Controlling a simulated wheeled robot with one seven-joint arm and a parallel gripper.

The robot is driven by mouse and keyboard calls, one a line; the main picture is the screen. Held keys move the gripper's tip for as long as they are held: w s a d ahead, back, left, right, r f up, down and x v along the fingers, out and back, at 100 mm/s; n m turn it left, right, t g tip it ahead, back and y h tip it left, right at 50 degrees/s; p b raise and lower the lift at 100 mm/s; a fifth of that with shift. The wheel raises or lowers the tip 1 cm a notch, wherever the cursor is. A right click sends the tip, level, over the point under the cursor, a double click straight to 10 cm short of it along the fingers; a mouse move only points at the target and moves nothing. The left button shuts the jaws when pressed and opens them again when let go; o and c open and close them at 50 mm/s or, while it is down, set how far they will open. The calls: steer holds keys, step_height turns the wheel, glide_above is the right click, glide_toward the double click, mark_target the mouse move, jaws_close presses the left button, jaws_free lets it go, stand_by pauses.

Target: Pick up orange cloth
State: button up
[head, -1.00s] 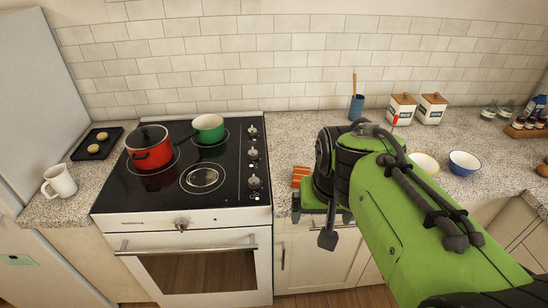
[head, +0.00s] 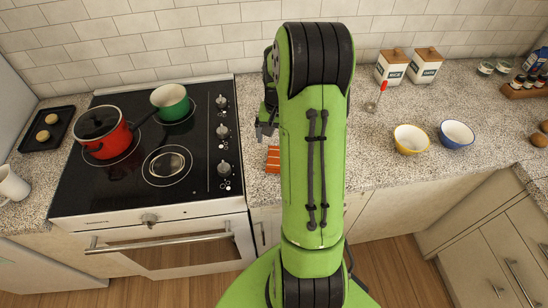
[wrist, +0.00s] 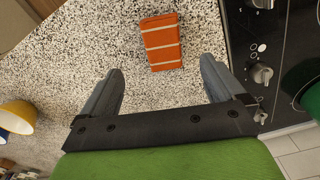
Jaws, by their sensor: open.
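The orange cloth (wrist: 161,42) with pale stripes lies folded flat on the speckled counter, in full view in the wrist view. In the head view only a part of the cloth (head: 273,158) shows, beside my green arm, just right of the stove. My gripper (wrist: 157,75) is open and empty in the wrist view, its two fingers apart. The cloth lies beyond the fingertips, roughly centred between them in the picture. In the head view part of my gripper (head: 266,126) shows left of the arm, above the counter; the arm hides the rest.
The black stove (head: 140,160) with a red pot (head: 103,133) and a green pot (head: 171,103) borders the cloth on the left. A yellow bowl (head: 410,139), a blue bowl (head: 457,134) and canisters (head: 392,68) stand to the right. Bare counter surrounds the cloth.

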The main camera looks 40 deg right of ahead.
mark_target(277, 157)
steer(key=f, duration=0.6)
steer(key=w+f, duration=0.1)
steer(key=f, duration=0.3)
steer(key=shift+d, duration=0.2)
steer(key=shift+s+r, duration=0.1)
steer(key=shift+s, duration=0.05)
steer(key=shift+c, duration=0.7)
steer(key=c, duration=1)
